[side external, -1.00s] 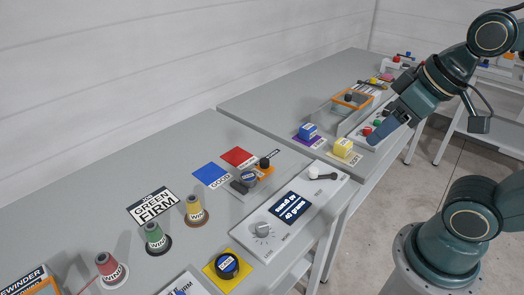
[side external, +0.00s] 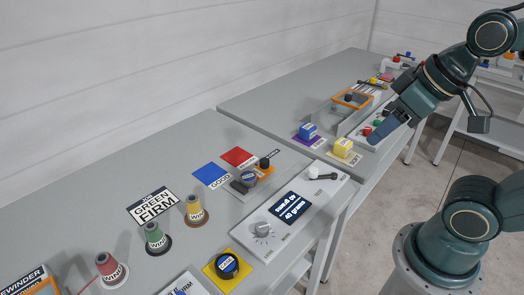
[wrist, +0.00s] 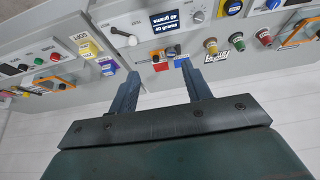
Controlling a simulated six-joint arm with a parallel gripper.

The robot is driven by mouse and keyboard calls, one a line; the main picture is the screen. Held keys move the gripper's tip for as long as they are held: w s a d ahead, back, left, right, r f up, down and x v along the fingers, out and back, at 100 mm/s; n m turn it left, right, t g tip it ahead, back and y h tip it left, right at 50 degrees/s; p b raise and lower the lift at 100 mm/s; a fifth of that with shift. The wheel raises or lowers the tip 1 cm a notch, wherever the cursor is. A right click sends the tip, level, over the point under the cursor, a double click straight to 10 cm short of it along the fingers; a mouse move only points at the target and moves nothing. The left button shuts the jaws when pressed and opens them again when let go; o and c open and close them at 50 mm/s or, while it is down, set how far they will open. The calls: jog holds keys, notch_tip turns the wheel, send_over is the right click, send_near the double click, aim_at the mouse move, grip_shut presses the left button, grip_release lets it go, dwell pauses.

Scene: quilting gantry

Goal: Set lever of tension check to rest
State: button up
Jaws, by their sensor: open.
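A grey control panel (side external: 248,246) at the front edge of the near table carries a dark display (side external: 293,207) reading about 40 grams. My gripper (side external: 388,130) is open and empty, raised over the far table's front side, away from the lever. Its spread fingers (wrist: 144,66) show in the wrist view.
A dial (side external: 262,229) sits on the same panel. Behind it are an orange fixture with a dark knob (side external: 264,163), blue (side external: 211,175) and red (side external: 239,157) squares. Several thread cones (side external: 155,238) stand left. Blue (side external: 308,131) and yellow (side external: 343,147) blocks sit on the far table.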

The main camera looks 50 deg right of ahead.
jog(key=shift+w, duration=0.15)
grip_shut()
jog(key=w+d+f+n+g, duration=0.2)
jog(key=w+f+n+g, duration=0.1)
jog(key=w+n, duration=0.4)
jog(key=w+d+f+n+g, duration=0.2)
jog(key=w+f+n, duration=0.25)
jog(key=n, duration=0.55)
jog(key=w+d+f+n+g+y, duration=0.2)
jog(key=w+d+f+n, duration=0.3)
jog(key=f+n, duration=0.5)
jog(key=shift+n+g, duration=0.5)
jog(key=shift+g, duration=0.3)
jog(key=shift+d, duration=0.1)
